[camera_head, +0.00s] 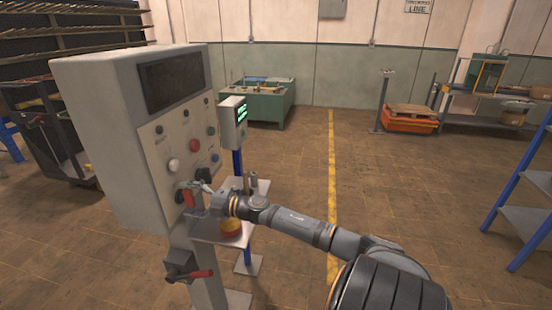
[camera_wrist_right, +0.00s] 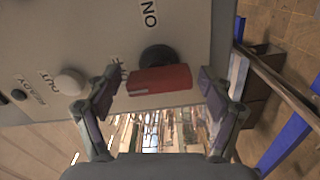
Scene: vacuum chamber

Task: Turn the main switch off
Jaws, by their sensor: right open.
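The main switch (camera_head: 188,198) is a red handle on the lower front of the grey control cabinet (camera_head: 100,130). In the right wrist view the red handle (camera_wrist_right: 160,80) sits on a black round base, with the label ON beside it and another label partly hidden by a finger. My right gripper (camera_head: 197,190) is at the panel in the head view. In the wrist view its fingers (camera_wrist_right: 160,84) are open, one on each side of the red handle, with gaps that look small; contact cannot be told. My left gripper is not in view.
A white knob (camera_wrist_right: 70,82) is beside the left finger. Below the cabinet is a box with another red lever (camera_head: 196,274).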

